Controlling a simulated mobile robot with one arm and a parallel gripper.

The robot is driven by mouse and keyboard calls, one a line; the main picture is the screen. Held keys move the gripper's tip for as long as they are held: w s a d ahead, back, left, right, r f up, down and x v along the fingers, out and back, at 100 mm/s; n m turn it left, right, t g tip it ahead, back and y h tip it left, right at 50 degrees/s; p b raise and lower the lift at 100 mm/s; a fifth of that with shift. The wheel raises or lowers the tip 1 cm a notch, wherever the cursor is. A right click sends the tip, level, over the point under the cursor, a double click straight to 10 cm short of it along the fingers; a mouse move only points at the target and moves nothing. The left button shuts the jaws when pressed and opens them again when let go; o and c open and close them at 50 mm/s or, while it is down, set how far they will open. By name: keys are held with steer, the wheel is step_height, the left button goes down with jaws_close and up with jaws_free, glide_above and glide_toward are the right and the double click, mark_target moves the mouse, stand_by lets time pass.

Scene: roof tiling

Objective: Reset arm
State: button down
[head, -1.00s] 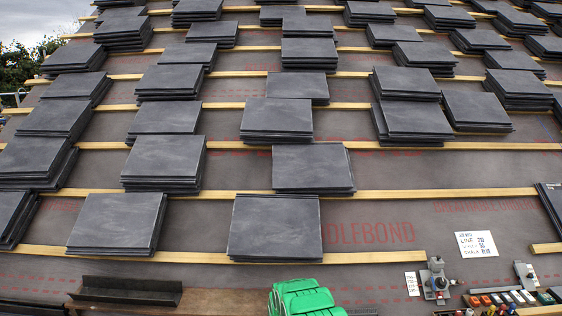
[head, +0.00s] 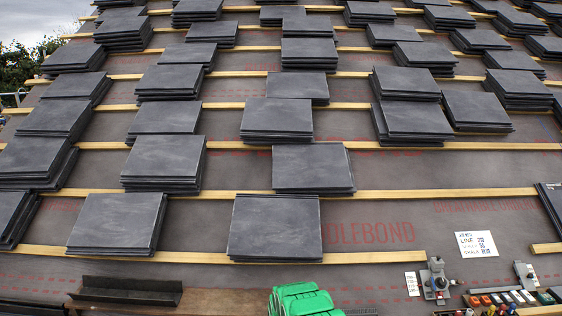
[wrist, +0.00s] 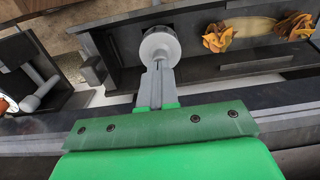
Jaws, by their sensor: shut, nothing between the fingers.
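My gripper (wrist: 157,80) shows in the wrist view as two grey fingers held together in front of a green body. The fingers are shut and empty. Their tips point at a white round piece (wrist: 160,46) at the edge of a dark tray (wrist: 120,50); I cannot tell whether they touch it. In the head view only the green top of my arm (head: 302,300) shows at the bottom edge, and the fingers are hidden.
Stacks of dark slates (head: 276,226) lie on wooden battens (head: 400,194) up the roof. A grey tool (head: 435,280), a label card (head: 477,244) and several small coloured items (head: 505,298) sit at lower right. Crumpled orange pieces (wrist: 218,38) lie in the dark tray.

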steer(key=shift+f, duration=0.25)
stand_by(0.7)
step_height(320, 180, up, 9)
stand_by(1.2)
steer(key=s+d+r, duration=0.2)
steer(key=r, duration=0.9)
steer(key=s+d+r, duration=0.2)
steer(key=d+r, duration=0.1)
steer(key=r, duration=0.8)
steer(key=s+d+r, duration=0.2)
steer(key=s+r, duration=0.3)
steer(key=r, duration=0.4)
steer(key=s+d+r, duration=0.2)
steer(key=s+r, duration=0.4)
steer(key=r, duration=0.3)
steer(key=s+d+r+g, duration=0.1)
steer(key=s+d+r, duration=0.1)
steer(key=s+r, duration=0.6)
steer(key=s+d+r, duration=0.3)
steer(key=s+r, duration=0.2)
steer(key=s, duration=0.7)
steer(key=s+d+r, duration=0.1)
steer(key=s+r, duration=0.1)
steer(key=s, duration=1.5)
steer(key=shift+s+g, duration=0.15)
steer(key=shift+g, duration=0.25)
